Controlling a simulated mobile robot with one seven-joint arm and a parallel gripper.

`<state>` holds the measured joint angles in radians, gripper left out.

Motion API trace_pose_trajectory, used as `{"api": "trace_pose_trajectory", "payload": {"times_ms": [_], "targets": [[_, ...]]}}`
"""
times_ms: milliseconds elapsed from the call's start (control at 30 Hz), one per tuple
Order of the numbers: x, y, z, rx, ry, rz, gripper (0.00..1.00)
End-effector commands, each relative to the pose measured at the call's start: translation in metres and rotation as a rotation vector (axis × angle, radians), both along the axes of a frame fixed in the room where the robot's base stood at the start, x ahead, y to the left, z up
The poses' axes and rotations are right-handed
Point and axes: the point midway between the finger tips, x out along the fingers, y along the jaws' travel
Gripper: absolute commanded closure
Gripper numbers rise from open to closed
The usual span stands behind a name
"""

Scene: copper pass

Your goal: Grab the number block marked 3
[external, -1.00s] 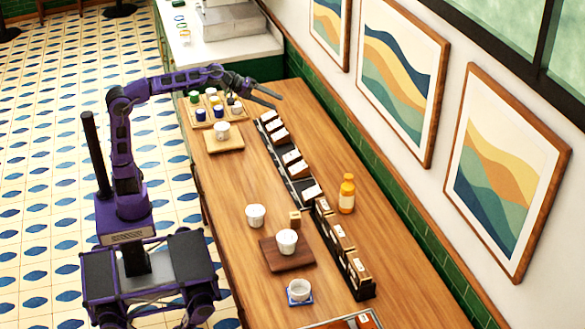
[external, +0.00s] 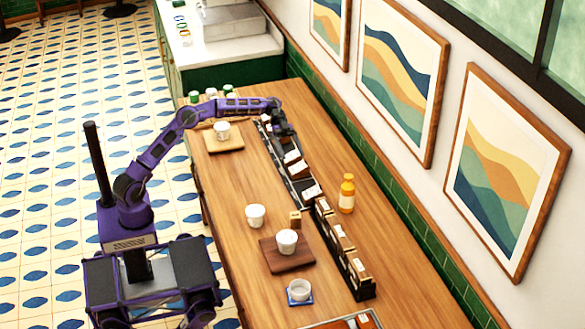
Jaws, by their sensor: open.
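A long dark rack (external: 294,186) on the wooden counter holds several blocks with pale faces. No digits can be read, so I cannot tell which block is marked 3. My gripper (external: 288,143) is open and points down at the far part of the rack. It hides some of the blocks there, and I cannot tell whether it touches any.
A second dark rack (external: 367,291) with brown-and-white items continues nearer. An orange bottle (external: 347,194) stands right of the racks. White cups (external: 222,130) (external: 255,215) (external: 286,241) and a small wooden block (external: 295,219) stand to the left.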

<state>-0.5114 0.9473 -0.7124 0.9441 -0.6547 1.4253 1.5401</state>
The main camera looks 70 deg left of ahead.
Motion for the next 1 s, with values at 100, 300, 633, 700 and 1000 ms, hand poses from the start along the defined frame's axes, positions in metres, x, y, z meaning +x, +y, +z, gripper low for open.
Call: {"api": "trace_pose_trajectory", "payload": {"times_ms": [100,300,633,700,1000], "targets": [[-0.003,-0.026,-0.066,0.013,-0.068,-0.164,0.15],[-0.010,-0.045,-0.111,0.018,-0.130,-0.291,0.15],[-0.023,-0.098,-0.135,0.017,-0.134,-0.302,0.15],[-0.025,-0.112,-0.141,0.017,-0.134,-0.301,0.15],[-0.033,-0.151,-0.158,0.018,-0.134,-0.297,0.15]]}}
